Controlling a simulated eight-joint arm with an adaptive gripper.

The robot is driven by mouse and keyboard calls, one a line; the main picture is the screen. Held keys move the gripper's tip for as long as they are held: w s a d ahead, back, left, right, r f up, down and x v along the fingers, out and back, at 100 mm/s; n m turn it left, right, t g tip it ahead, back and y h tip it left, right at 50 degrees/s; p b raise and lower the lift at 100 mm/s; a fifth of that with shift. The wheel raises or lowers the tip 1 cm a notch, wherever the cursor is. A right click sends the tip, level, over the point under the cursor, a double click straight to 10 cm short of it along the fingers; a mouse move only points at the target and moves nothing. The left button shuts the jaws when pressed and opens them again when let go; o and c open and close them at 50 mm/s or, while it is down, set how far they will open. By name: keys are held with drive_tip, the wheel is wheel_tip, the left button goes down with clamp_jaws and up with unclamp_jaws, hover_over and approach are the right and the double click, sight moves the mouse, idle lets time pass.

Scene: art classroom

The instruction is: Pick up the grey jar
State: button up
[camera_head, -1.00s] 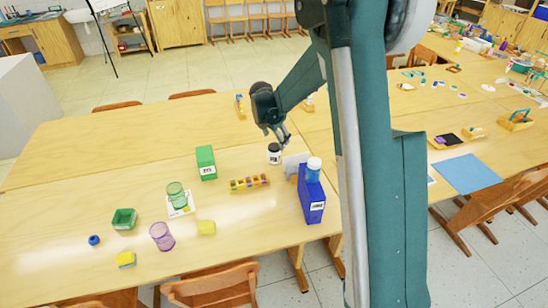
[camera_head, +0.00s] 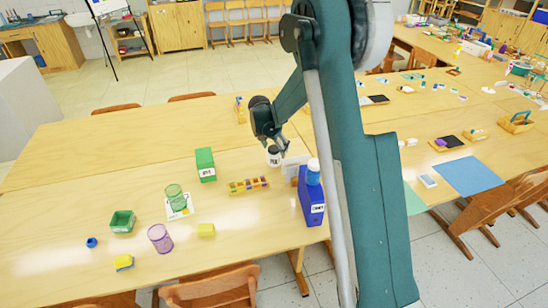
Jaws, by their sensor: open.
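A small jar (camera_head: 273,159), dark on top with a pale lower part or label, stands upright on the wooden table. It looks like the grey jar, though its colour is hard to judge at this size. My gripper (camera_head: 281,146) points down at the jar's upper right. Its fingers are open and overlap the jar's top edge in the picture. I cannot tell whether they touch it. The jar's upper right part is partly hidden by the fingers.
A grey-white panel (camera_head: 294,168) and a blue box (camera_head: 311,203) with a blue-and-white container (camera_head: 313,171) on top stand close right. A divided tray (camera_head: 248,185) lies in front, a green box (camera_head: 205,164) to the left. The table behind is mostly clear.

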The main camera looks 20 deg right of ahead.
sight(276, 155)
drive_tip(key=shift+x, duration=0.95)
drive_tip(key=shift+f, duration=0.1)
drive_tip(key=x, duration=0.1)
drive_tip(key=b+x, duration=0.1)
drive_tip(key=x, duration=0.1)
drive_tip(key=shift+a+f, duration=0.2)
drive_tip(key=shift+f, duration=0.05)
drive_tip(key=shift+b+x, duration=0.35)
drive_tip(key=shift+x, duration=0.5)
drive_tip(key=shift+w, duration=0.1)
drive_tip(key=shift+c, duration=0.2)
drive_tip(key=c, duration=1.2)
